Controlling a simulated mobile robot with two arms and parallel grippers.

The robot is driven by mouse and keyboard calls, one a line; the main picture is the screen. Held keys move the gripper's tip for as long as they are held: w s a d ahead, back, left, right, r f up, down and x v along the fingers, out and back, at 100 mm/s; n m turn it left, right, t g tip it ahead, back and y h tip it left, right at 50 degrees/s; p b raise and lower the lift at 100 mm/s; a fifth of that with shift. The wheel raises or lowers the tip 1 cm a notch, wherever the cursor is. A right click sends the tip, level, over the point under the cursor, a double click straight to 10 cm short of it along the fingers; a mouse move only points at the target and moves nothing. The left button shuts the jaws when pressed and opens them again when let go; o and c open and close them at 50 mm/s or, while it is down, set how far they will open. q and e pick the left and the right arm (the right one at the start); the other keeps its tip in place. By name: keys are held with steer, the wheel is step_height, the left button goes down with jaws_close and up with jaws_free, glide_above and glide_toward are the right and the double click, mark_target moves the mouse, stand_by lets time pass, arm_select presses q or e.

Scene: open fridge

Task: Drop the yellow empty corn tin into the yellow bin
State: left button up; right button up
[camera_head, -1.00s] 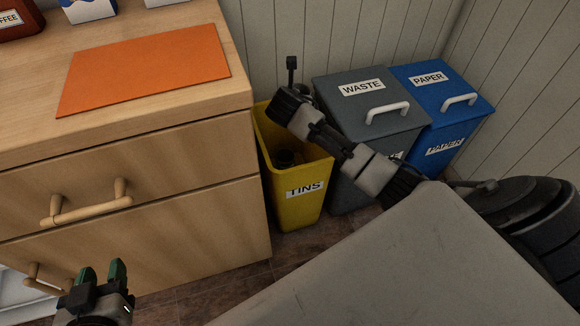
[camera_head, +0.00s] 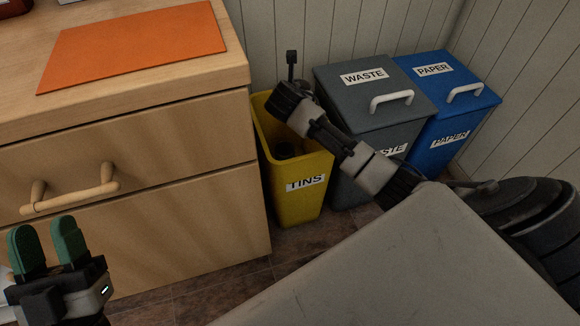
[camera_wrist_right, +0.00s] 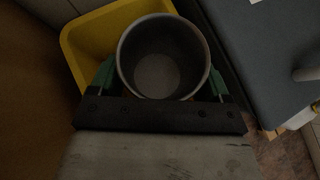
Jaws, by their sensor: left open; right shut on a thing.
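The yellow bin (camera_head: 302,195), labelled TINS, stands on the floor beside the wooden drawer unit, its top open. My right gripper (camera_wrist_right: 161,72) points down at the bin and is shut on the tin (camera_wrist_right: 163,62), with one green finger on each side of it. In the right wrist view I look into the tin's empty grey inside; its outer wall is mostly hidden. The bin's yellow rim (camera_wrist_right: 82,45) shows around and behind the tin. My left gripper (camera_head: 45,230) is open and empty at lower left.
A grey lidded WASTE bin (camera_head: 345,100) stands right of the yellow bin, with a blue PAPER bin (camera_head: 465,120) beyond it. The drawer unit (camera_head: 180,180) stands close on the left, with an orange mat (camera_head: 135,48) on top. A panelled wall is behind.

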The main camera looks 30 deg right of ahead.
arm_select(q)
steer(key=shift+s+r, duration=0.15)
steer(key=shift+r, duration=0.05)
arm_select(e)
steer(key=o, duration=0.8)
steer(key=shift+o, duration=0.2)
steer(key=shift+a+r, duration=0.1)
steer(key=shift+s+a+r, duration=0.1)
steer(key=shift+s+r, duration=0.05)
steer(key=shift+s, duration=0.05)
arm_select(q)
step_height(320, 180, down, 14)
steer(key=w+a+g+y+p, duration=0.1)
steer(key=g+y+p, duration=0.3)
steer(key=g, duration=0.8)
steer(key=shift+a+r+g+p, duration=0.15)
steer(key=shift+a+g+p, duration=0.15)
steer(key=shift+a+p, duration=0.25)
arm_select(e)
steer(key=v, duration=1)
